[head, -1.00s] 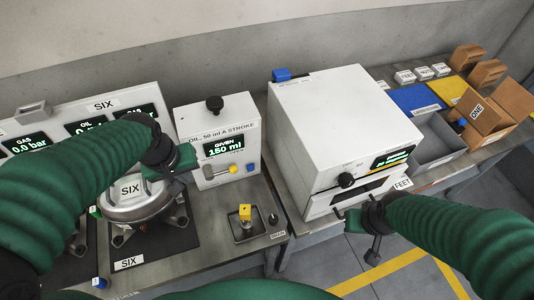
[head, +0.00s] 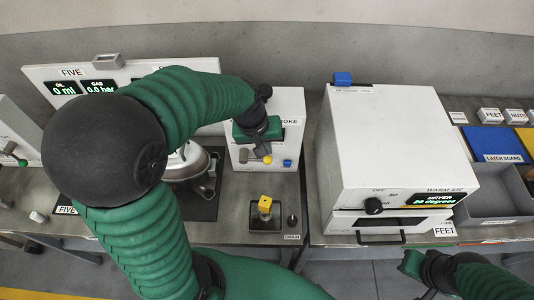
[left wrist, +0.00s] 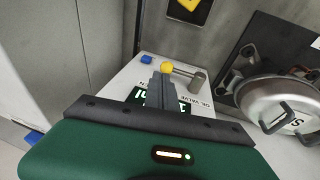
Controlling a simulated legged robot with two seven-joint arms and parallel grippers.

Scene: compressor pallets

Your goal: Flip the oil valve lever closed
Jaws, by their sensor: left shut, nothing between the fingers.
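The oil box (head: 295,108) is a white unit whose display is mostly hidden behind my left gripper. Its lever ends in a yellow ball (head: 268,160); in the left wrist view the ball (left wrist: 166,67) shows on a bar from a grey pivot (left wrist: 198,81). The lever lies roughly level across the box front. My left gripper (head: 263,150) is shut and empty, its fingertips right by the ball; I cannot tell whether they touch. The fingers also show in the left wrist view (left wrist: 161,82). My right gripper (head: 428,290) is low at the bottom right, its jaws unclear.
A silver compressor (head: 187,165) sits left of the box, partly behind my left arm. A blue button (head: 287,163) is right of the lever. The white dryer (head: 390,140) stands right.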

